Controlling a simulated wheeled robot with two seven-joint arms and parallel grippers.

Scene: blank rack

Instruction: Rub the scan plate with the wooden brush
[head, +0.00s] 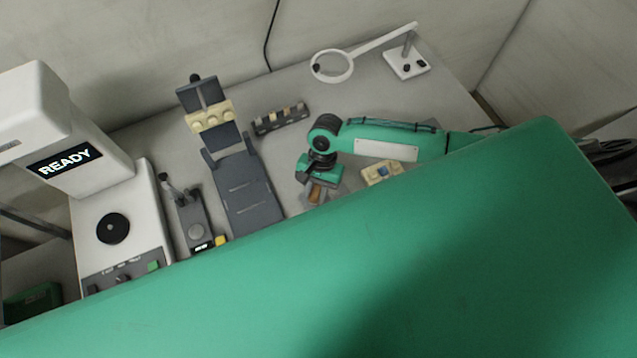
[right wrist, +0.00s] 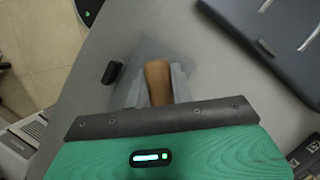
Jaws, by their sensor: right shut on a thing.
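My right gripper (head: 314,195) is over the table, pointing down. In the right wrist view its grey fingers (right wrist: 155,88) are shut on a brown wooden handle, which I take for the wooden brush (right wrist: 158,80). The brush (head: 315,191) also shows small under the gripper in the head view; its bristles are hidden. A white machine with a READY sign (head: 66,161) stands at the left. The black disc (head: 112,229) on its base may be the scan plate, well to the left of my right gripper. My left gripper is not in view.
A dark slotted stand (head: 250,195) and a small grey lever device (head: 195,225) lie between the machine and my right gripper. A small rack (head: 281,121) and a ring magnifier (head: 332,66) are behind. A cream block (head: 381,172) sits right of the gripper.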

